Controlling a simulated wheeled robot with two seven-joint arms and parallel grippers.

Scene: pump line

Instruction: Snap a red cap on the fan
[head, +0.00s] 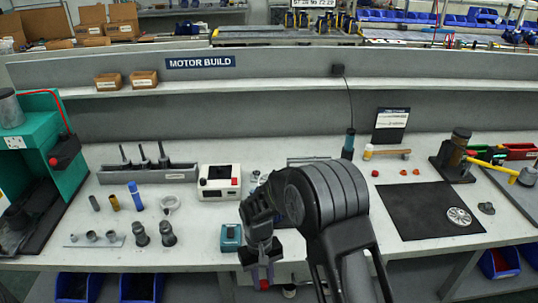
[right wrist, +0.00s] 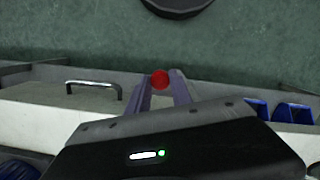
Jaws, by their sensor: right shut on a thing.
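My right gripper (head: 262,268) hangs in front of the table's front edge, low in the middle of the head view. It is shut on a red cap (head: 264,285), which shows at its fingertips. In the right wrist view the red cap (right wrist: 160,79) sits between the two fingers. The fan (head: 459,216), a pale spoked disc, lies on the black mat (head: 415,212) at the right, well away from the gripper. Small orange-red pieces (head: 403,172), perhaps more caps, lie on the table behind the mat. My left gripper is not in view.
A dark stand (head: 455,155) with a yellow-handled part stands behind the mat. A small dark part (head: 487,208) lies beside the mat. A teal box (head: 231,238) and a white device (head: 219,182) stand left of my arm. Much of the mat is clear.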

